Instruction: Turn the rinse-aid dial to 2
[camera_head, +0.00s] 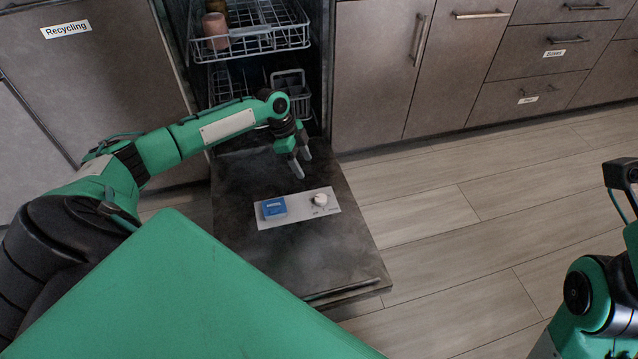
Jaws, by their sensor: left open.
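The rinse-aid dial (320,199) is a small round whitish knob on a light grey panel (299,212) set into the lowered dishwasher door (335,253). Small marks beside the dial are too small to read. A blue block or lid (274,207) sits on the same panel, left of the dial. My left gripper (302,166) is open and empty, pointing down above the door, a little beyond the panel and apart from the dial. My right arm shows at the right edge, but its gripper is out of view.
The dishwasher's upper rack (262,41) holds brownish cups (215,31). A cutlery basket (291,90) stands in the lower rack behind my left gripper. Closed cabinets and drawers line the back. The wooden floor (450,240) right of the door is clear.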

